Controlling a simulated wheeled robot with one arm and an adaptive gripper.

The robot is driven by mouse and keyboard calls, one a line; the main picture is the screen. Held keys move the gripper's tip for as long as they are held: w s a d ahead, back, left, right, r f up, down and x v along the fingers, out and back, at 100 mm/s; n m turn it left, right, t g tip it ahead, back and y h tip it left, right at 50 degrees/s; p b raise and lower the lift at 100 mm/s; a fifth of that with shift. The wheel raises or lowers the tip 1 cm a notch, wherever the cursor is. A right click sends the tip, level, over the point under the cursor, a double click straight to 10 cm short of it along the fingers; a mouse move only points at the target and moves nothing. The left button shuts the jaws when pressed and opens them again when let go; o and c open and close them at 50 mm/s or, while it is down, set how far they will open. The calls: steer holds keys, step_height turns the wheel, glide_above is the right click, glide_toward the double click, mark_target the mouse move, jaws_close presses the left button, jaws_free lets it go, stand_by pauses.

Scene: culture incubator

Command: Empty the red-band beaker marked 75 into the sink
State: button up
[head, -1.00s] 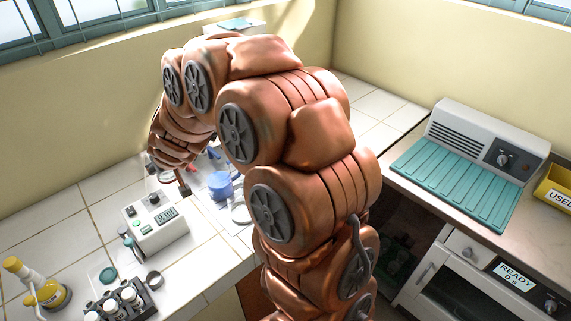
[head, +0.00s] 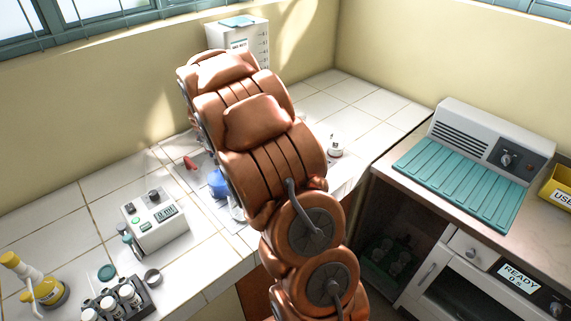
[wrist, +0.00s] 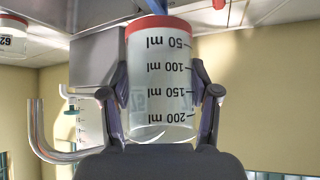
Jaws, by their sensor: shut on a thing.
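In the wrist view my gripper (wrist: 163,100) is shut around a clear beaker (wrist: 160,75) with black volume marks and a red band. The picture is upside down, with the tiled counter at the top, so the beaker looks about upright. A faint number on its far side looks like 75; its contents are hard to make out. Another red-band beaker marked 62 (wrist: 14,38) stands at the picture's upper left. In the head view my arm hides my gripper and the held beaker.
A control box (head: 153,220), a bottle rack (head: 118,301) and a yellow wash bottle (head: 38,283) stand on the left counter. A scaled white container (head: 241,38) stands at the back. A small labelled vessel (head: 335,146) is right of my arm. A teal-topped machine (head: 462,178) is at right.

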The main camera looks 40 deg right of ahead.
steer(key=s+d+f+m+g+h, duration=0.1)
steer(key=s+d+f+m+h, duration=0.1)
steer(key=d+f, duration=0.8)
steer(key=s+d+m, duration=0.1)
steer(key=s+d, duration=0.1)
steer(key=shift+d, duration=0.3)
steer(key=shift+s+b, duration=0.1)
steer(key=shift+b, duration=0.3)
steer(key=shift+d+r+b, duration=0.1)
steer(key=shift+r+b, duration=0.25)
steer(key=shift+b, duration=0.25)
steer(key=shift+s+r+b, duration=0.1)
steer(key=shift+r+b, duration=0.1)
steer(key=shift+b, duration=0.1)
steer(key=shift+s+d+r+m+t+y+b, duration=0.15)
steer(key=shift+r+m+t+y+b, duration=0.15)
steer(key=shift+r+y+b, duration=0.25)
steer(key=shift+d+r+b, duration=0.15)
steer(key=shift+r+b, duration=0.5)
steer(key=shift+r, duration=0.05)
steer(key=shift+s+d+r+m+t+y+b, duration=0.35)
steer(key=shift+d+m+t+y+b, duration=0.3)
steer(key=shift+b, duration=1)
